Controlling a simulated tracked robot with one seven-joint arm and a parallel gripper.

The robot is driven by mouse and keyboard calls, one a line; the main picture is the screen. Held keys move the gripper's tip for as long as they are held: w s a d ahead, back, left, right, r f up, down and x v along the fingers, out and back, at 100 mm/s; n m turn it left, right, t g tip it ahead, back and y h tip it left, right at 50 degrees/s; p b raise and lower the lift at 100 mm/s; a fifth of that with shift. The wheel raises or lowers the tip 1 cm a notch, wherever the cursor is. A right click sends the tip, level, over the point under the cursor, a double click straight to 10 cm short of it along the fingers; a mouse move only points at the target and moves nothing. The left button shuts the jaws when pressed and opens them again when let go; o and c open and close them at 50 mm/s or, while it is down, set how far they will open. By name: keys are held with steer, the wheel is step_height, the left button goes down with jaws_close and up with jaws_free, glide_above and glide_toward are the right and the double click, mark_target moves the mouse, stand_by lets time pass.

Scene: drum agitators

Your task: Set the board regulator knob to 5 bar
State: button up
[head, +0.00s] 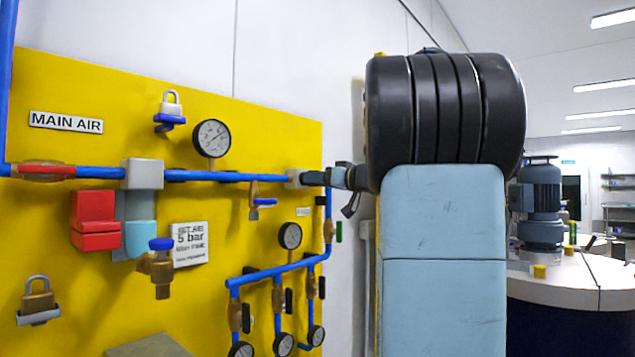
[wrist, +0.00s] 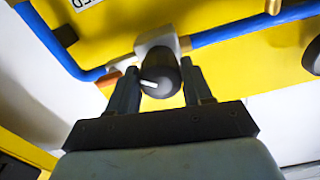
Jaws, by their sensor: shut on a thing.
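The regulator knob (wrist: 160,75) is black with a white pointer mark, which points left in the wrist view. It sits on a grey regulator block (head: 299,178) at the right end of the blue pipe on the yellow board. My gripper (wrist: 159,84) has one finger on each side of the knob and is shut on it. In the head view my gripper (head: 338,178) reaches the block from the right, and the knob is largely hidden by it.
A larger gauge (head: 211,139), a blue-handled valve (head: 262,202) and blue branch pipes (head: 280,269) with several small valves surround the regulator. A brass padlock (head: 38,301) is at the lower left. A drum with a motor (head: 540,205) stands to the right.

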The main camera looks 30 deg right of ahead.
steer(key=shift+a+m, duration=0.1)
steer(key=shift+m, duration=1.9)
steer(key=o, duration=1)
steer(key=v, duration=1.4)
steer(key=shift+w, duration=0.1)
